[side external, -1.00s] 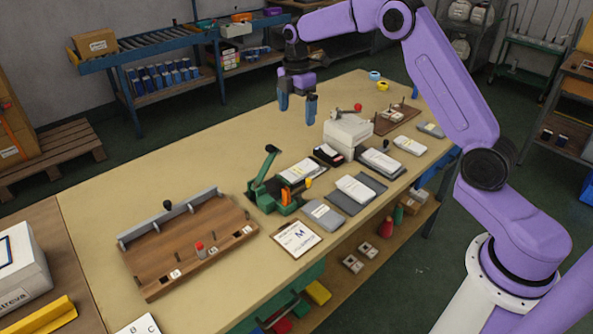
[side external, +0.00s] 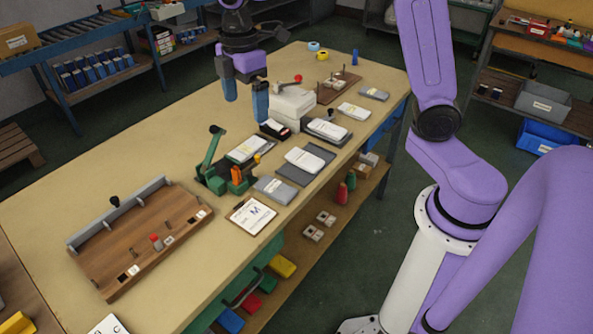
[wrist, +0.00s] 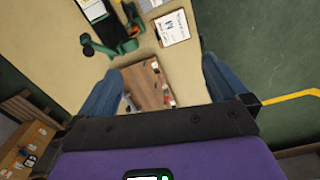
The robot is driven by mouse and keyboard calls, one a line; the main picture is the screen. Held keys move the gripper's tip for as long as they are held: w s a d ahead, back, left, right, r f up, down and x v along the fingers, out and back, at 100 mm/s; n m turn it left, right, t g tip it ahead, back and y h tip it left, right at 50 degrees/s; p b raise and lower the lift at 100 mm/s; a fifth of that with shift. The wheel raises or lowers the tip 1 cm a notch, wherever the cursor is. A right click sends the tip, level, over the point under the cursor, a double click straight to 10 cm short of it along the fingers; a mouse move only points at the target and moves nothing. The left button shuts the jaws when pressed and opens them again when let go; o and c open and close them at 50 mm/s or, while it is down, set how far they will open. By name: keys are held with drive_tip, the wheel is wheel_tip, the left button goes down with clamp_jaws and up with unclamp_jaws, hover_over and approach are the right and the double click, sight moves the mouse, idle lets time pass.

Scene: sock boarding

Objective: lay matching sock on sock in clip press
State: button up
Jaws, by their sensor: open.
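The green clip press (side external: 211,170) stands mid-table with its lever raised; the press also shows in the wrist view (wrist: 118,42). A pale sock (side external: 247,149) lies flat at the press. Another white sock (side external: 304,159) lies on a dark grey mat (side external: 291,174) to its right. My gripper (side external: 246,104) is open and empty above the table, behind the press and left of a white box. In the wrist view, the blue fingers (wrist: 163,80) are spread apart with nothing between them. I cannot tell which socks match.
The white box (side external: 293,102) and more flat socks (side external: 327,129) stand farther right. The back left of the table is clear.

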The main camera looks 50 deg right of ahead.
drive_tip(key=s+d+f+m, duration=0.1)
drive_tip(key=s+d+f, duration=0.1)
drive_tip(key=s, duration=1.2)
drive_tip(key=s+d+f+m, duration=0.2)
drive_tip(key=s, duration=1.1)
drive_tip(key=shift+s, duration=0.4)
drive_tip(key=shift+w, duration=0.1)
